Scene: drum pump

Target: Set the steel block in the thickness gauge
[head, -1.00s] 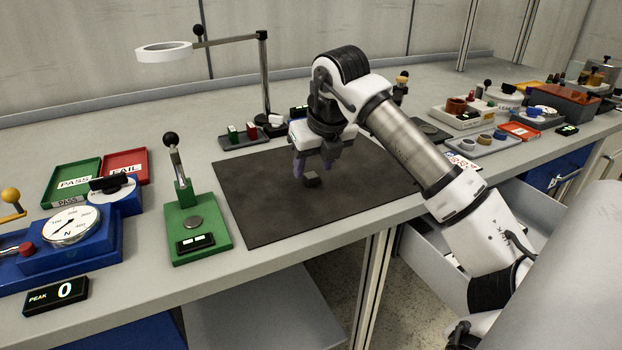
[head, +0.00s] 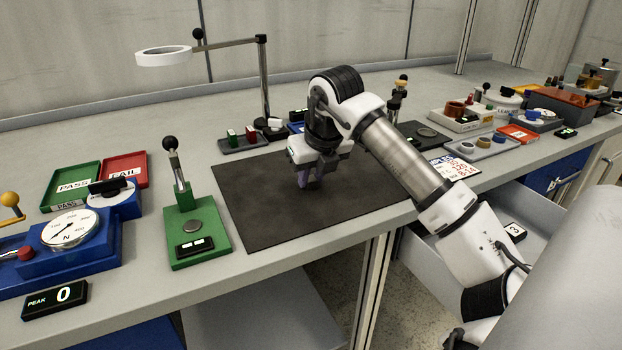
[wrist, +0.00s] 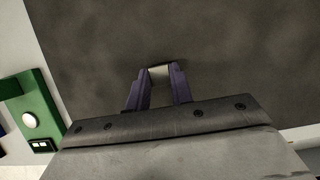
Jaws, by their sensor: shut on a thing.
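My gripper (head: 310,182) is over the dark mat (head: 265,215), fingers pointing down. In the wrist view its two purple fingers (wrist: 160,76) are shut on the small grey steel block (wrist: 160,71), which shows between the tips. In the head view the block is mostly hidden by the fingers, and I cannot tell whether it still touches the mat. The thickness gauge (head: 211,246) stands left of the mat. It has a green base, a round grey anvil (head: 193,227), a small lit display and a lever with a black knob. Part of it also shows in the wrist view (wrist: 45,95).
Left of the gauge is a blue force tester (head: 112,238) with a dial, with green PASS (head: 78,180) and red FAIL (head: 125,168) trays behind. A ring lamp (head: 163,54) on a post stands behind the mat. An open drawer (head: 440,265) lies below the bench's front edge.

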